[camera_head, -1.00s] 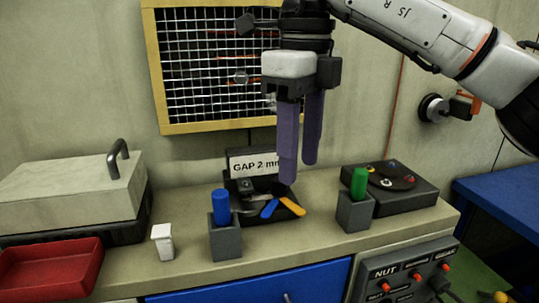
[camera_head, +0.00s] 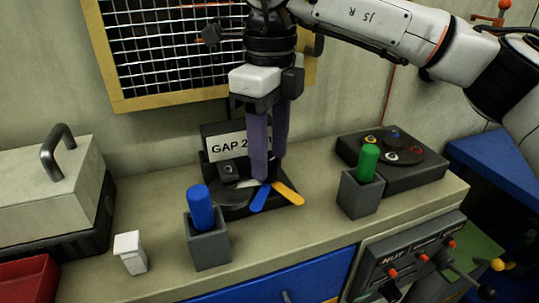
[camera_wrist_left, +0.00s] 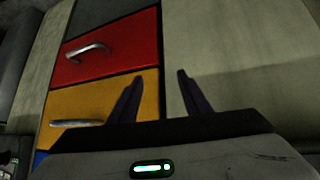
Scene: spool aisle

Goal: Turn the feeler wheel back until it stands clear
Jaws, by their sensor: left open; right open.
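The feeler wheel (camera_head: 231,195) is a grey disc with a blue tab (camera_head: 261,198) and an orange tab (camera_head: 287,193). It sits on a black stand behind which a card reads "GAP 2", the rest hidden by my right gripper. My right gripper (camera_head: 268,170) points down with long purple fingers, open, its tips just above or at the tabs. I cannot tell whether they touch. Part of the wheel is hidden behind the fingers. My left gripper (camera_wrist_left: 160,75) is open and empty in the left wrist view, away from the wheel.
A grey holder (camera_head: 211,251) with a blue peg (camera_head: 201,206) stands front left, another holder (camera_head: 360,198) with a green peg (camera_head: 368,162) right. A black box (camera_head: 405,168) with coloured knobs is behind right. A wire-mesh panel (camera_head: 170,50) hangs behind. Drawers (camera_wrist_left: 110,45) face my left gripper.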

